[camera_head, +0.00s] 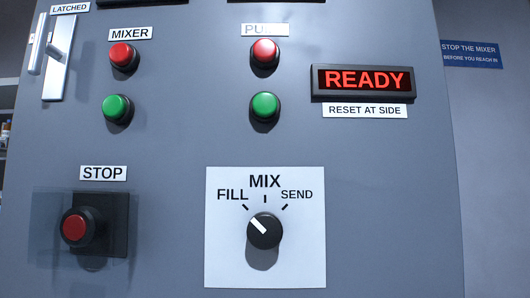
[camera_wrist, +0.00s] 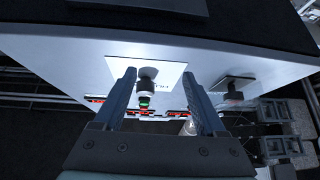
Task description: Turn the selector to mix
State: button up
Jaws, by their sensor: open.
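The selector (camera_head: 265,231) is a round black knob with a white pointer bar on a white plate (camera_head: 225,262) low on the grey panel. Its pointer leans up and left, toward the FILL mark; MIX is straight up and SEND up and right. In the wrist view the selector (camera_wrist: 147,74) sticks out from its white plate (camera_wrist: 122,50) and appears between the two fingers. My gripper (camera_wrist: 160,75) is open and empty, with a wide gap between its fingers. Whether its tips are level with the knob I cannot tell. My gripper does not show in the head view.
A red stop button (camera_head: 75,228) on a black base is left of the selector plate. Red and green buttons sit above, under MIXER and a partly worn label. A lit READY display (camera_head: 364,82) is at upper right. A latch handle (camera_head: 57,55) is at upper left.

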jog(key=r+g+p, duration=0.1)
jog(key=p, duration=0.4)
jog(key=r+p, duration=0.2)
jog(key=p, duration=0.3)
jog(key=shift+w+a+r+g, duration=0.15)
jog(key=shift+w+a+g, duration=0.05)
jog(key=shift+a+g, duration=0.2)
jog(key=m+g+h+p, duration=0.2)
jog(key=g+p, duration=0.3)
jog(key=p, duration=2.8)
send_near(265, 234)
jog(key=w+p, duration=0.2)
jog(key=w, duration=0.6)
jog(key=shift+r+p, duration=0.2)
jog(key=shift+p, duration=0.2)
jog(key=shift+w+f, duration=0.1)
jog(key=shift+w, duration=0.5)
grip_shut()
